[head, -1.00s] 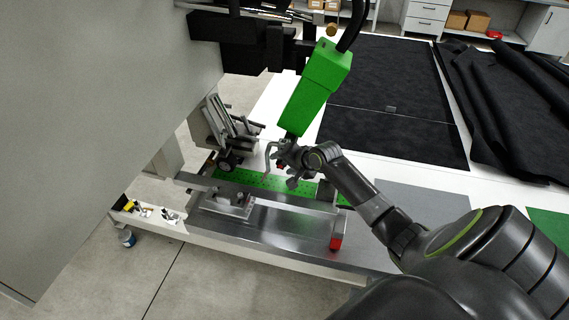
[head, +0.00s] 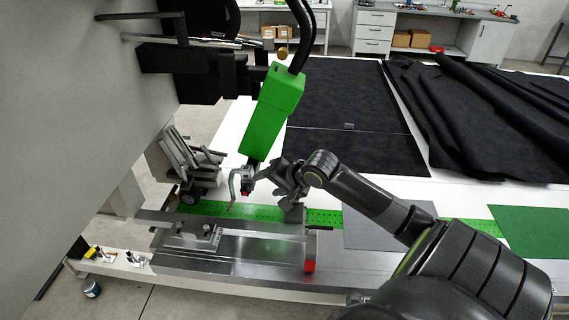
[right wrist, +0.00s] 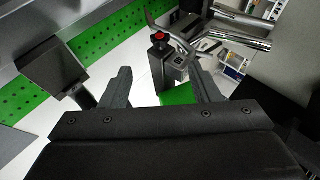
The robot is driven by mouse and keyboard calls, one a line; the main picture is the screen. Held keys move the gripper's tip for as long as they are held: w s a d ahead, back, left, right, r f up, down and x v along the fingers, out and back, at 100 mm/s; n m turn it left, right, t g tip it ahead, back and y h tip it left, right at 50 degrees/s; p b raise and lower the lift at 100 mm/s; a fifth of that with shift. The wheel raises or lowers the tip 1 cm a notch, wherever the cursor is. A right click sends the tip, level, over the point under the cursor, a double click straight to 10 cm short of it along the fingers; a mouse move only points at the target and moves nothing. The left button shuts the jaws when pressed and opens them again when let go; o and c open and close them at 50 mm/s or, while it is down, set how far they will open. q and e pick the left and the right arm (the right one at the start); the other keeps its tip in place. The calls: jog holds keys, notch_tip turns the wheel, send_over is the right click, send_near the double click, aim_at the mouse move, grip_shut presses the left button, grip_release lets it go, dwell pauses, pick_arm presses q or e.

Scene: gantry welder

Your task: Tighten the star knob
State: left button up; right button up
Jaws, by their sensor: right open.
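I cannot clearly single out a star knob in either view. The green welding head (head: 273,105) hangs tilted over the rail, with a grey bent handle (head: 234,186) and a small red part (head: 246,193) at its lower end. A small brass-coloured ball (head: 282,52) shows beside its upper end. My right gripper (head: 278,181) is open, just right of the head's lower end. In the right wrist view its two fingers are spread apart (right wrist: 163,86) with nothing between them. A red button (right wrist: 160,37) on a dark block lies beyond the fingertips. My left gripper is out of view.
A green perforated strip (head: 262,213) and a metal fixture (head: 190,236) lie below the head. A dark square block (right wrist: 50,66) stands close left of my fingers in the wrist view. A big grey panel (head: 60,110) fills the left. Black sheets (head: 350,112) cover the table behind.

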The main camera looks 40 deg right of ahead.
jog(key=a+v, duration=0.1)
jog(key=v, duration=0.5)
jog(key=shift+s+d+r, duration=0.2)
jog(key=shift+d, duration=0.3)
